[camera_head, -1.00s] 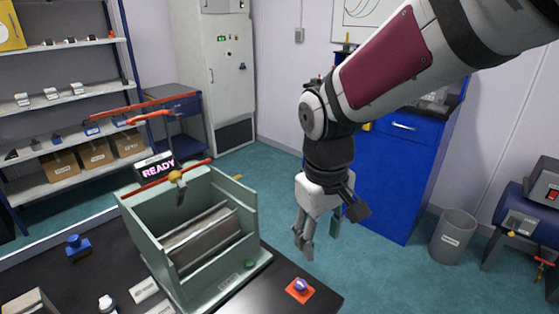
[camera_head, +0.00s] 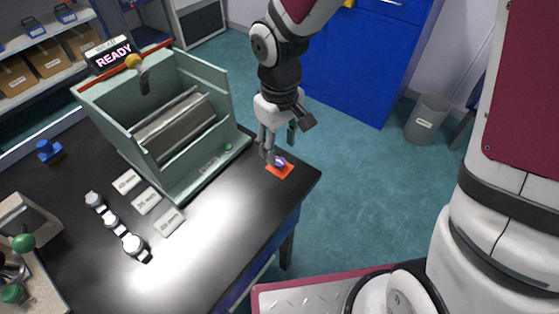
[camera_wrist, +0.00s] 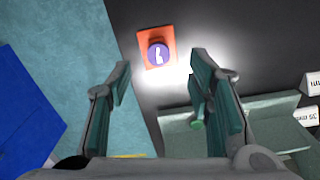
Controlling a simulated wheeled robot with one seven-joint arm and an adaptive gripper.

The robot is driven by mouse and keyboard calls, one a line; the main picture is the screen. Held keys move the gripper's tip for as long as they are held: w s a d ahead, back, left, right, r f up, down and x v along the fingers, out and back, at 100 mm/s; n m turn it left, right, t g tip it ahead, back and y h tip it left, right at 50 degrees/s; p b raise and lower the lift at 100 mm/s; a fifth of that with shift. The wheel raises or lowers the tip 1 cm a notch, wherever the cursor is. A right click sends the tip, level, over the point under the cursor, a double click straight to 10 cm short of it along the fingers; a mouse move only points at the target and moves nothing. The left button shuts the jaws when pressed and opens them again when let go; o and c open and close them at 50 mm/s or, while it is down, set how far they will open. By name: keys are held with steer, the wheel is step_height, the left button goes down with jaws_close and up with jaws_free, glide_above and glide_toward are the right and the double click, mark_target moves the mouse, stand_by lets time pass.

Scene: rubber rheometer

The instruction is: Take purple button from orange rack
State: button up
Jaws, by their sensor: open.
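The purple button (camera_head: 280,162) sits on the small flat orange rack (camera_head: 284,173) at the right corner of the black table. In the wrist view the purple button (camera_wrist: 158,54) shows a white mark on its top, and the orange rack (camera_wrist: 145,38) lies under it. My gripper (camera_head: 273,152) hangs just above and behind the button, and partly overlaps it in the head view. In the wrist view my gripper (camera_wrist: 160,70) is open and empty, with the button beyond the fingertips and between their lines.
The green machine (camera_head: 180,190) with a READY display (camera_head: 114,55) stands left of my gripper. White labelled blocks (camera_head: 147,202) and several white-topped pieces (camera_head: 113,222) lie on the black table (camera_head: 225,240). The table's right edge is close to the rack.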

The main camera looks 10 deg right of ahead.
mark_target(280, 162)
step_height(280, 162, down, 5)
steer(key=shift+r, duration=0.15)
steer(key=c, duration=0.9)
